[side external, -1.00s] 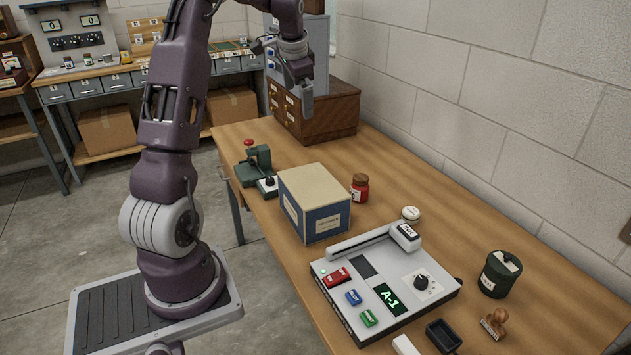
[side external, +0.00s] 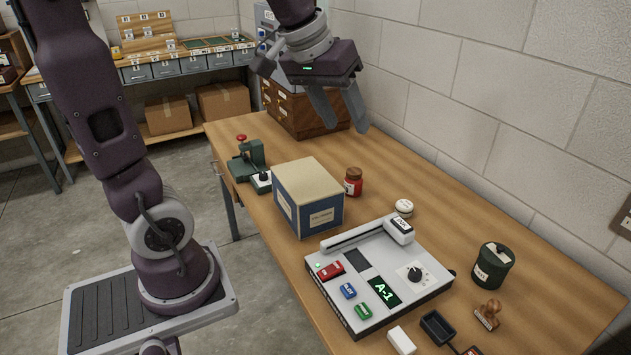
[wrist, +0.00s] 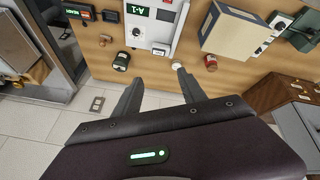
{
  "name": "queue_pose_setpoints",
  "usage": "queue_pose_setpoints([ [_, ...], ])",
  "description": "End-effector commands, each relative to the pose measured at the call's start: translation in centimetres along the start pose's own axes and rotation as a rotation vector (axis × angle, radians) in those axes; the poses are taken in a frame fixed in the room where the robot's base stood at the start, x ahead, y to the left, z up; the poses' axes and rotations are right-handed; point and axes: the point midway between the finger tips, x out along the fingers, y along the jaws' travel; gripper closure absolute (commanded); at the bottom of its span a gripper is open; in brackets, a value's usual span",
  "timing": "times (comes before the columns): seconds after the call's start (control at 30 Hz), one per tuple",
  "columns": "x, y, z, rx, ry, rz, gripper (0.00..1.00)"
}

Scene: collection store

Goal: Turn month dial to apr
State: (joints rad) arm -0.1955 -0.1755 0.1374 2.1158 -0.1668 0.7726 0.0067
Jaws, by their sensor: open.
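A black dial knob (side external: 414,273) on a white plate sits at the right of a grey console (side external: 345,311) on the wooden table. A second black knob on a white base (side external: 262,178) is at the front of a green press. I cannot read month labels on either; the press knob also shows in the wrist view (wrist: 281,22). My gripper (side external: 340,110) is open and empty, high above the table's back right side, well apart from both knobs. In the wrist view my gripper's fingers (wrist: 157,76) are spread, pointing toward the table edge.
A blue-and-tan box (side external: 310,200) stands between press and console. A drawer cabinet (side external: 300,110) is at the back. The wall is close on the right.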

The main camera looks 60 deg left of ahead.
Motion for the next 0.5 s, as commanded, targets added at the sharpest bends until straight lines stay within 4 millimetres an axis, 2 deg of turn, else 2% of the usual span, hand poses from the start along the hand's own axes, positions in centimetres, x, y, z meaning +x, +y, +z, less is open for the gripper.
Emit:
queue_pose_setpoints([
  [0.03, 2.7, -2.2, -3.8, -0.096, -0.009, -0.032, 0.51],
  [0.07, 4.3, -3.9, -6.1, -0.153, -0.005, -0.052, 0.51],
  [0.1, 6.8, -6.5, -8.8, -0.228, -0.001, -0.083, 0.51],
  [0.17, 10.8, -11.3, -12.3, -0.334, 0.009, -0.139, 0.51],
  [0.2, 13.6, -14.9, -13.9, -0.398, 0.016, -0.181, 0.51],
  [0.23, 15.7, -17.7, -14.9, -0.442, 0.021, -0.213, 0.51],
  [0.27, 17.8, -20.6, -15.5, -0.482, 0.026, -0.247, 0.51],
  [0.3, 20.4, -24.4, -15.9, -0.528, 0.032, -0.290, 0.51],
  [0.4, 25.9, -32.2, -15.2, -0.606, 0.040, -0.381, 0.51],
  [0.5, 29.4, -37.2, -13.8, -0.645, 0.043, -0.440, 0.51],
])
